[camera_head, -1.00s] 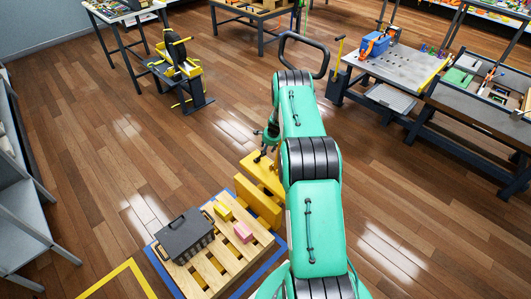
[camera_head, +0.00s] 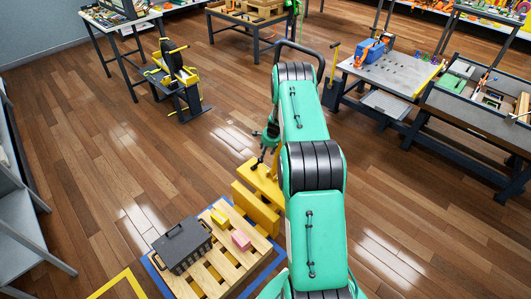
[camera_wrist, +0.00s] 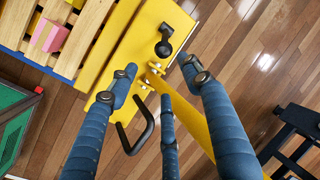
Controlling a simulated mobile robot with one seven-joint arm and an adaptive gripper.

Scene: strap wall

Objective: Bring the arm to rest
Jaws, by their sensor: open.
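My green and black arm (camera_head: 305,125) reaches forward from the bottom middle of the head view. My gripper (camera_head: 260,163) is small there, left of the arm and close to a yellow stand (camera_head: 258,207); the arm hides part of this area. In the wrist view my gripper (camera_wrist: 160,80) shows blue-grey fingers spread apart, with nothing between them. Past the fingertips is the yellow stand (camera_wrist: 130,45) with a black knob (camera_wrist: 164,42). I cannot tell whether the fingers touch it. A bent black handle (camera_wrist: 138,135) shows among the fingers.
A wooden pallet (camera_head: 213,275) left of the arm bears a dark case (camera_head: 182,246), a yellow block (camera_head: 219,218) and a pink block (camera_head: 241,240). A grey worktable (camera_head: 395,72) stands at the right, a strap reel cart (camera_head: 178,80) at the back left. Open wood floor lies between.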

